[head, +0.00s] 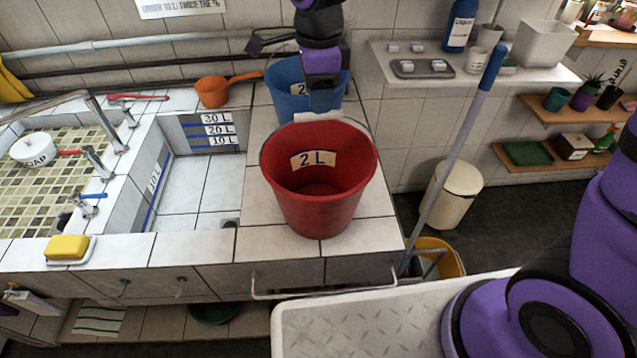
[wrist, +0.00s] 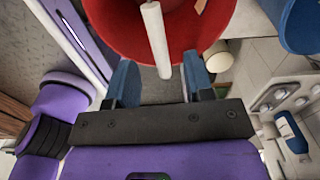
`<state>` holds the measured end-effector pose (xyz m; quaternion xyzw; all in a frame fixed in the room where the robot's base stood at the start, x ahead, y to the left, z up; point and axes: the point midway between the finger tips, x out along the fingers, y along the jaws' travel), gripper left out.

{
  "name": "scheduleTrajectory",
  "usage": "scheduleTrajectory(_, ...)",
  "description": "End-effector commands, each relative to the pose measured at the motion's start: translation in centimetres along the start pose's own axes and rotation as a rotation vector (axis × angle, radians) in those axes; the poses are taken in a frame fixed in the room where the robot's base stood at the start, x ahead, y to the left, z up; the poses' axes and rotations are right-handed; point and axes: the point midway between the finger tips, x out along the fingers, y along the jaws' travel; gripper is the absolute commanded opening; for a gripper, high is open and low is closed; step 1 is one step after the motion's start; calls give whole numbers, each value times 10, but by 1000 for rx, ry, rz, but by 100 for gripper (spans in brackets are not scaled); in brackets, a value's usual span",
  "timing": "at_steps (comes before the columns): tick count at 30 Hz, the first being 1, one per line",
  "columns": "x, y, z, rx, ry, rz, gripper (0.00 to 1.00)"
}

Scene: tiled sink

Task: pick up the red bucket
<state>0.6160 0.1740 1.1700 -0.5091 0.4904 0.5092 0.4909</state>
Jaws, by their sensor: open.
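The red bucket (head: 320,205) stands upright on the tiled ledge, with a "2 L" label inside its wall. Its wire handle with a white grip (head: 358,130) lies towards the far rim. My gripper (head: 321,103) is at that far rim, pointing down, and partly hides the blue bucket behind. In the wrist view, my gripper (wrist: 159,72) is open, and the white grip (wrist: 155,40) runs between its two blue fingers without being clamped. The red bucket (wrist: 105,30) fills the top of that view.
The blue bucket (head: 285,88) stands just behind the red one. An orange dipper (head: 212,92) lies to its left. The tiled basin (head: 195,185) is on the left. A mop handle (head: 455,150) leans on the right. A white tray surface (head: 385,322) is in front.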

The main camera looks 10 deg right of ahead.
Motion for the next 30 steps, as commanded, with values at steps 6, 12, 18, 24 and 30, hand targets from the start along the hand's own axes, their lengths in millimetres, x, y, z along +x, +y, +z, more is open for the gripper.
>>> scheduleTrajectory(6, 29, 1, 0, -1, 2, 4, 48)
scheduleTrajectory(12, 48, 1, 0, -1, 1, 2, 48)
scheduleTrajectory(18, 49, 1, 0, -1, 0, 0, 48)
scheduleTrajectory(24, 49, 1, 0, -1, 1, 0, 16)
scheduleTrajectory(30, 49, 1, 0, -1, 1, 0, 0)
